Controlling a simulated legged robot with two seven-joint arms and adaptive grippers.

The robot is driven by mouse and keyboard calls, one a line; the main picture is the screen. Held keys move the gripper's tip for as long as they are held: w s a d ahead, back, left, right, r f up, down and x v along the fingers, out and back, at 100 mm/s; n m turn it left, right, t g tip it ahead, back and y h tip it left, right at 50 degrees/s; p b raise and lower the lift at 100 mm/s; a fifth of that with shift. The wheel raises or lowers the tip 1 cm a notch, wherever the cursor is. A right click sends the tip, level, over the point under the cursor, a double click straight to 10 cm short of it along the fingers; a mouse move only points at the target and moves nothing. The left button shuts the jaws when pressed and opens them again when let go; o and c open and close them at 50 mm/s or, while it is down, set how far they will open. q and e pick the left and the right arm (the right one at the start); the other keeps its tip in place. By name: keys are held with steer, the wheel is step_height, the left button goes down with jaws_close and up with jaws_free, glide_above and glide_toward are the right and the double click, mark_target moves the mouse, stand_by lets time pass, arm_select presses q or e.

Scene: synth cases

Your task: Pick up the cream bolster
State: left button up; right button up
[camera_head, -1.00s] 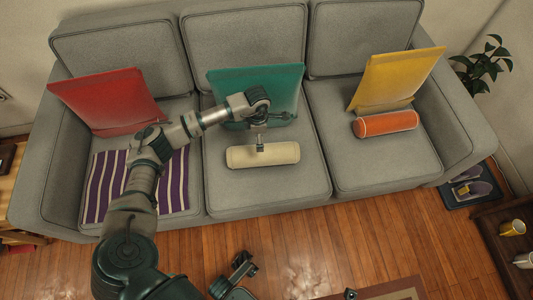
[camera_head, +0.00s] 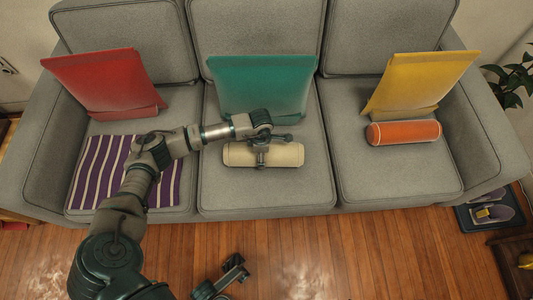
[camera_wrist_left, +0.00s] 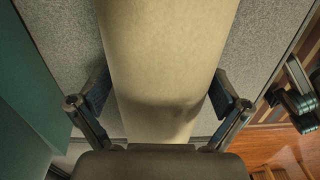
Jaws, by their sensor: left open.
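The cream bolster (camera_head: 285,154) lies lengthwise across the middle seat of the grey sofa, in front of the teal cushion. My left gripper (camera_head: 262,161) is over the middle of the bolster and hides part of it. In the left wrist view the bolster (camera_wrist_left: 165,50) runs up the picture between the two open fingers of my left gripper (camera_wrist_left: 160,95). One finger is on each side of it. Small gaps seem to show at the fingers, so I see no firm grip.
The teal cushion (camera_head: 262,85) stands close behind my left gripper. A striped cloth (camera_head: 90,175) and a red cushion (camera_head: 105,80) are on the left seat. An orange bolster (camera_head: 403,132) and a yellow cushion (camera_head: 415,80) are on the right seat. The seat front around the cream bolster is clear.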

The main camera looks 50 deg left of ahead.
arm_select(q)
steer(key=shift+r, duration=0.1)
steer(key=c, duration=1.1)
